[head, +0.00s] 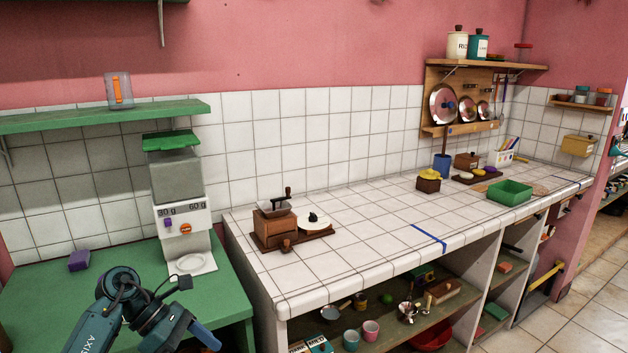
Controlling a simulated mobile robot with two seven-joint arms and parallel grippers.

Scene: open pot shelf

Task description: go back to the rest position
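My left arm (120,290) comes in at the lower left, in front of the green table (30,310). Only its dark links and a blue part show, and they are cut by the bottom edge. I see no fingertips of my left gripper. My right arm and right gripper are not in the picture. I see nothing held.
A grinder-like dispenser (180,215) with a white plate (193,264) and a purple block (79,260) stand on the green table. The white tiled counter (370,215) carries a wooden coffee mill (272,225) and a green tray (510,191). Its middle is mostly clear.

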